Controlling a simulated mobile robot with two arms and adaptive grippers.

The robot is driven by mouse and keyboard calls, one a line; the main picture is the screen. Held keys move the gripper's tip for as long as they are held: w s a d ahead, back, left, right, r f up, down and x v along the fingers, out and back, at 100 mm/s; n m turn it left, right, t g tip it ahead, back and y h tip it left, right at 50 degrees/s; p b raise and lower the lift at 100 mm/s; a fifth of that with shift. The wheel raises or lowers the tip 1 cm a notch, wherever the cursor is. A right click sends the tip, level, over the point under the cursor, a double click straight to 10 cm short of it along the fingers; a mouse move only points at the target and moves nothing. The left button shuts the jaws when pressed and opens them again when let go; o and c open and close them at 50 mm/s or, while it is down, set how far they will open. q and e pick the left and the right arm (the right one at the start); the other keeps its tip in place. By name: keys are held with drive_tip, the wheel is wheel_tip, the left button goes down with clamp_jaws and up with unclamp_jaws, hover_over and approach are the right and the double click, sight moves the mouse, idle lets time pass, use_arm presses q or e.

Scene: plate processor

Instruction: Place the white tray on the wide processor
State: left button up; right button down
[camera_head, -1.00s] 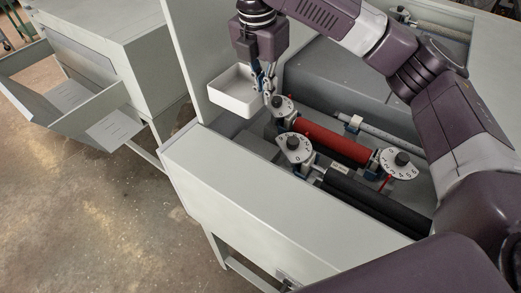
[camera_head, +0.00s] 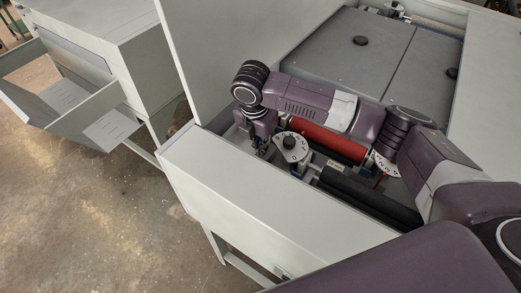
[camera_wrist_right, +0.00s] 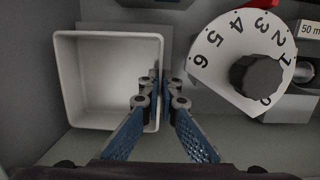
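The white tray (camera_wrist_right: 85,85) is a square, empty, open box in the right wrist view. My right gripper (camera_wrist_right: 162,85) straddles the tray's right wall, one finger inside and one outside. Its fingers are close together and look shut on that wall. In the head view my right gripper (camera_head: 262,145) points down into the left end of the wide processor (camera_head: 260,195), behind its front panel. The tray is hidden there by the arm and panel. I cannot tell whether its base touches the processor's floor. My left gripper is not in view.
A white numbered dial (camera_wrist_right: 235,60) with a black knob is close right of the gripper. A red roller (camera_head: 325,143) and a black roller (camera_head: 365,195) lie to the right. A raised lid panel (camera_head: 225,55) stands behind. Another grey machine (camera_head: 115,50) is at left.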

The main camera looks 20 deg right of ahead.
wheel_tip(320, 180, down, 2)
drive_tip(key=shift+f, duration=0.15)
drive_tip(key=c, duration=2.2)
unclamp_jaws()
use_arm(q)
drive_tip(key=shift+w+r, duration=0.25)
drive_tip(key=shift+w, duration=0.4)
use_arm(e)
drive_tip(key=shift+o, duration=0.2)
